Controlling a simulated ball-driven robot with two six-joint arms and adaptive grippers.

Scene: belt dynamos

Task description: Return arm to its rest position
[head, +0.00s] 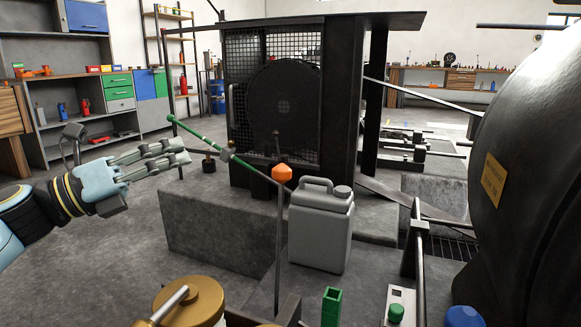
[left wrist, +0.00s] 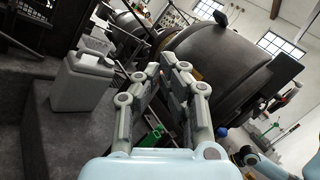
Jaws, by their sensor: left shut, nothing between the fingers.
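My left gripper (head: 184,152) comes in from the left in the head view, pale blue with grey fingers. Its fingers are shut and hold nothing. It is raised in front of the concrete plinth (head: 215,230), left of the green-handled lever (head: 205,143) and apart from it. In the left wrist view the fingers (left wrist: 172,65) point up, with the grey jerrycan (left wrist: 82,82) to their left and the big dark machine housing (left wrist: 215,50) beyond them.
A caged machine (head: 284,105) rises behind. A large dark housing (head: 535,170) fills the right side. Open floor (head: 115,245) lies around my left arm.

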